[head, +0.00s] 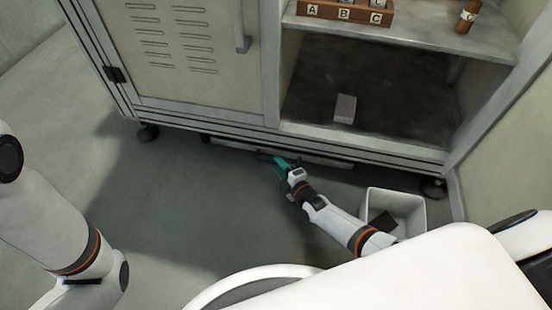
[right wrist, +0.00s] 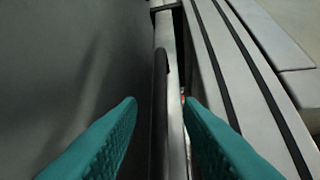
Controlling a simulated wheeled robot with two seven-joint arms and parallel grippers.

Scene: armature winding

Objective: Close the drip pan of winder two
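The drip pan (head: 322,161) is a low, flat tray under the bottom edge of the cabinet. Only its narrow front shows, and the rest is hidden below the cabinet. In the right wrist view its pale front edge (right wrist: 174,125) runs lengthwise, with a dark handle-like bar (right wrist: 161,75) along it. My right gripper (head: 272,158), with teal fingers, is low at the pan's front. In the right wrist view its fingers (right wrist: 162,103) are apart, with the bar and edge between them; I cannot tell whether they touch. My left arm enters at the left, but its gripper is out of view.
The cabinet has a closed louvred door (head: 175,45) and an open bay holding a small grey block (head: 345,108). A lettered wooden rack (head: 345,12) and a brown bottle (head: 467,17) stand on its shelf. A white bin (head: 410,205) stands right of my right forearm. Floor at left is clear.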

